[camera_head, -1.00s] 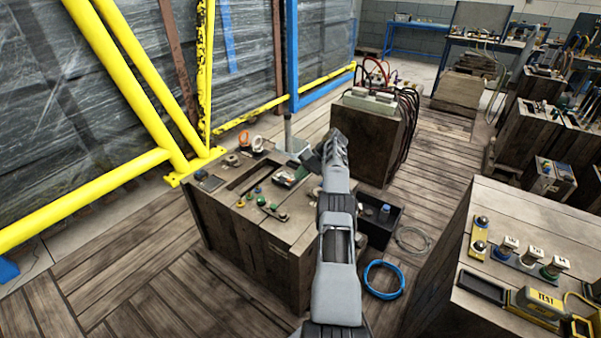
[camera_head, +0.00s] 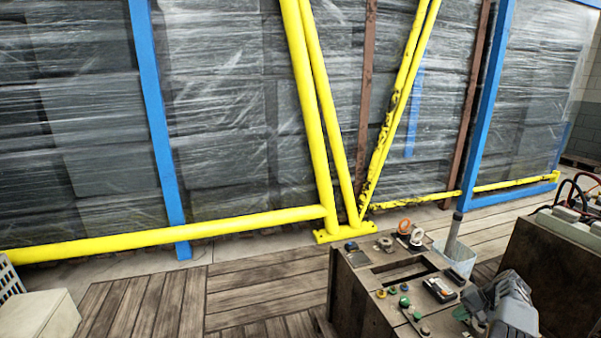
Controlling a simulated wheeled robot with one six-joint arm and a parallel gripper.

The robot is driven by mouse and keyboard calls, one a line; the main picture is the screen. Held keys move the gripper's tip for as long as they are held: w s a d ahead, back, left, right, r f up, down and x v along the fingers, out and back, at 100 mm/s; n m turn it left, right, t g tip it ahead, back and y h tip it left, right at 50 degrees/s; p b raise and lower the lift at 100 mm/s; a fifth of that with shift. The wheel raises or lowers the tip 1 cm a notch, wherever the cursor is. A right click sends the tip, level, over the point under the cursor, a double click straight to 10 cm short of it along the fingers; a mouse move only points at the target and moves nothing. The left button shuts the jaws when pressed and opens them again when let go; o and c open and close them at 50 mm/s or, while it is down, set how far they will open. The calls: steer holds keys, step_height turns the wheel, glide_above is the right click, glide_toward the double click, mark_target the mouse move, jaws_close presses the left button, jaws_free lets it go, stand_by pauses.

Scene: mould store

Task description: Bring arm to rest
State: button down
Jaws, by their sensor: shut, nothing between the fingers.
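My arm shows at the lower right, a grey link with its dark end. My gripper (camera_head: 474,300) is at that end, small and partly hidden behind the link. It is shut, with nothing seen in it. It is in front of the right side of a wooden control box (camera_head: 357,290), over or beside its top; I cannot tell whether they touch.
A pale container (camera_head: 454,262) stands behind. A yellow frame (camera_head: 318,130) and wrapped stacks (camera_head: 225,130) block the back.

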steer(key=s+a+r+n+h+p, duration=0.2)
steer(key=s+a+r+p, duration=0.2)
steer(key=s+a+r, duration=0.4)
steer(key=s+a+r+n+h+p, duration=0.2)
steer(key=s+a+r, duration=0.6)
steer(key=a+r, duration=0.6)
steer(key=s+a+r+n+t+h+p, duration=0.1)
steer(key=s+a+r+n+p, duration=0.3)
steer(key=s+a+r, duration=0.5)
steer(key=a+r+h+p, duration=0.1)
steer(key=a+r+p, duration=0.1)
steer(key=a+r, duration=0.1)
steer(key=shift+a+h, duration=0.4)
steer(key=shift+a, duration=0.05)
